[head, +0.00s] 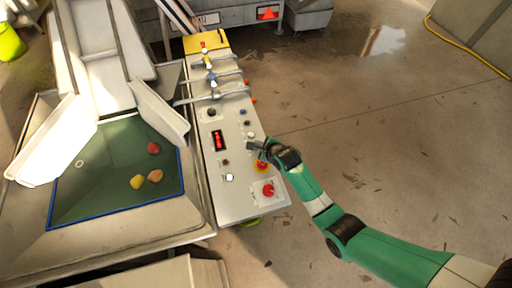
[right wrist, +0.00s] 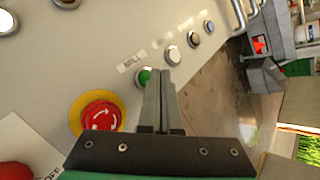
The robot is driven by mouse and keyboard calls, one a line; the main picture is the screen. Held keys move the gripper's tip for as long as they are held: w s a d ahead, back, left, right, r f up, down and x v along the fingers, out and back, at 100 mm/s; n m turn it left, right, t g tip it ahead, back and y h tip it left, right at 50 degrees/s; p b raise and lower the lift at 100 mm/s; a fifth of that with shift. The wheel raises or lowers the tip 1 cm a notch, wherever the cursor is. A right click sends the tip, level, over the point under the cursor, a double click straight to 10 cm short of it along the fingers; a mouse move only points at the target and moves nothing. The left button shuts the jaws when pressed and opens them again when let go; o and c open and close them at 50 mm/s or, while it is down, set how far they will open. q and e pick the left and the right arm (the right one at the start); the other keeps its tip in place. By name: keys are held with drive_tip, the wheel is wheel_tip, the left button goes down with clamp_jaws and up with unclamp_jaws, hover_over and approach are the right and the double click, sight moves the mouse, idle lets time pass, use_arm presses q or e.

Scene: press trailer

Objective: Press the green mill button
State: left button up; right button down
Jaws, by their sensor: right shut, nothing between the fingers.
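The green mill button (right wrist: 143,77) shows in the right wrist view on the pale control panel (right wrist: 60,60), just left of my fingertips and partly covered by them. In the head view I cannot make it out; my right gripper covers that part of the panel. My right gripper (head: 254,146) reaches in from the right over the panel's right edge. Its fingers (right wrist: 158,78) are shut with nothing between them. The tips look very near the green button; I cannot tell whether they touch it. My left gripper is not in view.
A red emergency button on a yellow ring (right wrist: 100,115) sits beside the green one. Another red button (head: 268,189) is nearer the panel's front edge.

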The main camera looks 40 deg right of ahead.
sight(258, 151)
drive_tip(key=shift+f, duration=0.3)
drive_tip(key=shift+f+b, duration=0.45)
idle(0.4)
drive_tip(key=shift+r, duration=0.2)
drive_tip(key=shift+r+p, duration=0.65)
drive_tip(key=shift+p, duration=0.25)
wheel_tip(258, 151, up, 5)
drive_tip(key=p, duration=0.4)
drive_tip(key=shift+p, duration=0.4)
drive_tip(key=shift+a, duration=0.1)
